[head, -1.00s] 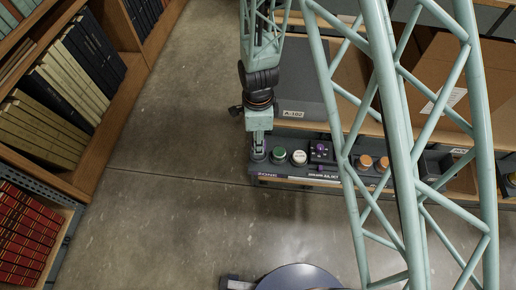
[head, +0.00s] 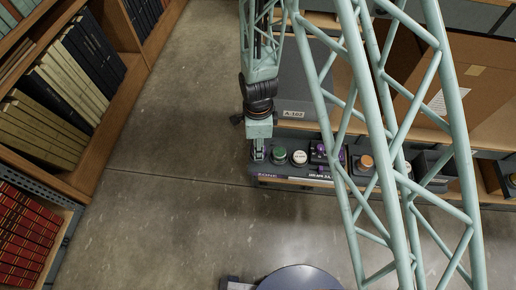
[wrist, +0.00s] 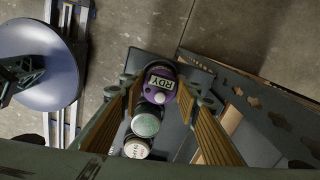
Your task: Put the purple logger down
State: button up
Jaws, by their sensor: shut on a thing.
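The purple logger (wrist: 158,80), a round purple piece with a pale "RDY" label and a small light button, is between the fingers of my gripper (wrist: 160,95) in the wrist view. My gripper is shut on it. A green-capped piece (head: 279,155) and a white-capped piece (head: 299,158) stand just to the right, also in the wrist view (wrist: 146,125).
A purple-and-black device (head: 318,153) and an orange-topped piece (head: 366,161) are farther along the strip. Bookshelves (head: 120,100) stand left. The concrete floor (head: 190,140) between is clear.

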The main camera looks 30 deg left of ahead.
jog(key=shift+f, duration=0.5)
jog(key=o, duration=1)
jog(key=shift+c, duration=0.2)
jog(key=shift+r, duration=0.15)
notch_tip(320, 180, up, 12)
jog(key=p, duration=0.2)
jog(key=shift+r, duration=0.2)
dwell(1.0)
